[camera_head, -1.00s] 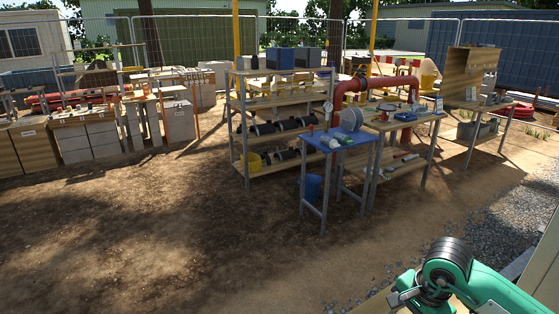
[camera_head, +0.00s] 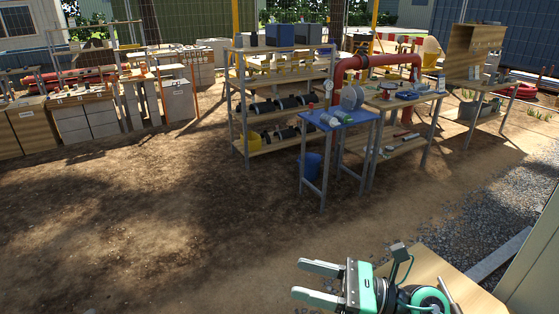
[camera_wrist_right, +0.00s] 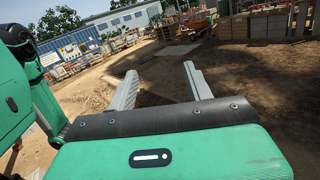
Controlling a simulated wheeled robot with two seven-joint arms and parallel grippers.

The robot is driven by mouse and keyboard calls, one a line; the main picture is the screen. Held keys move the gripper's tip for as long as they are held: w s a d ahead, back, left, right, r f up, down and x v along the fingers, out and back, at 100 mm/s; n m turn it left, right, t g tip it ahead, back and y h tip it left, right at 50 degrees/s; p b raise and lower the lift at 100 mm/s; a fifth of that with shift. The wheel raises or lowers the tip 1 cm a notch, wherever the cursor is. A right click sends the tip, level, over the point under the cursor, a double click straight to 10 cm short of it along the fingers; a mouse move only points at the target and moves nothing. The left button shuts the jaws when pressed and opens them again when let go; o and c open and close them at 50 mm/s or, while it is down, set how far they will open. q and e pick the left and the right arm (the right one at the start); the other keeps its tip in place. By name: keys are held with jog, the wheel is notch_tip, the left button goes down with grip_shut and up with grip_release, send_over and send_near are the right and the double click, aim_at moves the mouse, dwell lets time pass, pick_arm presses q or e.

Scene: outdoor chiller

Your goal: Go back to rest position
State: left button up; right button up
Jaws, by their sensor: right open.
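My right gripper (camera_head: 318,283) is at the bottom of the head view, with its two grey fingers pointing left. The fingers are apart and hold nothing. In the right wrist view the right gripper (camera_wrist_right: 160,86) also shows its two fingers spread, with bare dirt between and beyond them. My left gripper is not in the head view.
A wooden top (camera_head: 432,270) lies beside and below my right arm. A small blue table (camera_head: 345,119), a shelf rack (camera_head: 285,92) and a workbench (camera_head: 405,101) stand farther off. Stacked blocks (camera_head: 88,122) stand at the left. The dirt ground (camera_head: 170,225) between is clear.

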jog(key=w+d+r+m+t+h, duration=0.1)
jog(key=w+d+m+t+h, duration=0.2)
jog(key=d+m+t+h, duration=0.7)
jog(key=w+r+m+t, duration=0.1)
jog(key=w+m+t, duration=0.35)
jog(key=m, duration=1.05)
jog(key=s+d+f+m+g+h, duration=0.2)
jog(key=d+f+m+h, duration=0.25)
jog(key=f+m, duration=0.3)
jog(key=s+d+f+m+g+h, duration=0.1)
jog(key=s+d+f+m+h, duration=0.1)
jog(key=d+f+m+h, duration=0.35)
jog(key=s+a+f+m+g+y, duration=0.1)
jog(key=s+a+f+m+g, duration=0.2)
jog(key=s+f+m+g, duration=1.25)
jog(key=s+f+n+t+b, duration=0.1)
jog(key=s+f+n, duration=0.15)
jog(key=f, duration=1.45)
jog(key=s+f+n+t+b, duration=0.1)
jog(key=s+f+n+b, duration=0.15)
jog(key=f, duration=1.45)
jog(key=s+d+f, duration=0.2)
jog(key=s+f, duration=0.7)
jog(key=f, duration=0.2)
jog(key=s+d+f+n+g+b, duration=0.1)
jog(key=s+d+f, duration=0.1)
jog(key=s+f, duration=0.7)
notch_tip(320, 180, down, 3)
jog(key=shift+s, duration=0.35)
jog(key=shift+a, duration=0.1)
